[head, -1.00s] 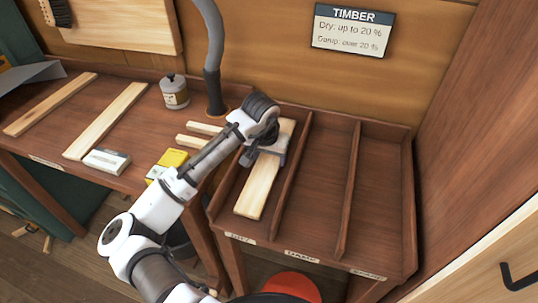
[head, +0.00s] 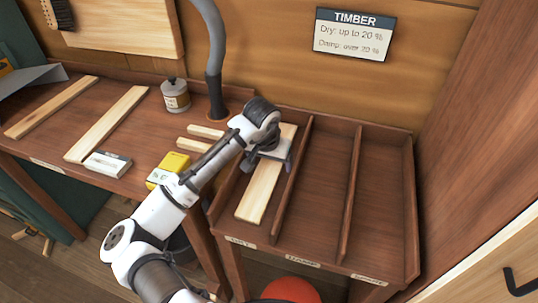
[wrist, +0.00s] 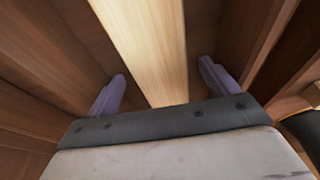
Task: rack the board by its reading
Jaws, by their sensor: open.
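A pale board (head: 259,190) lies lengthwise in the left slot of the rack (head: 383,190). My gripper (head: 268,160) is over the board's upper part. In the wrist view the gripper's two fingers (wrist: 160,85) stand apart on either side of the board (wrist: 150,40), with gaps between them and it. A yellow meter (head: 168,168) lies at the bench's right end; its display is too small to read surely. The timber sign (head: 352,34) reads dry up to 20 %, damp over 20 %.
The rack's middle slot (head: 323,190) and right slot (head: 382,215) are empty. Front labels are blurred. Two long boards, a white box (head: 108,164), a tin (head: 175,95) and short strips (head: 200,140) lie on the bench. A grey hose (head: 214,70) rises behind my arm.

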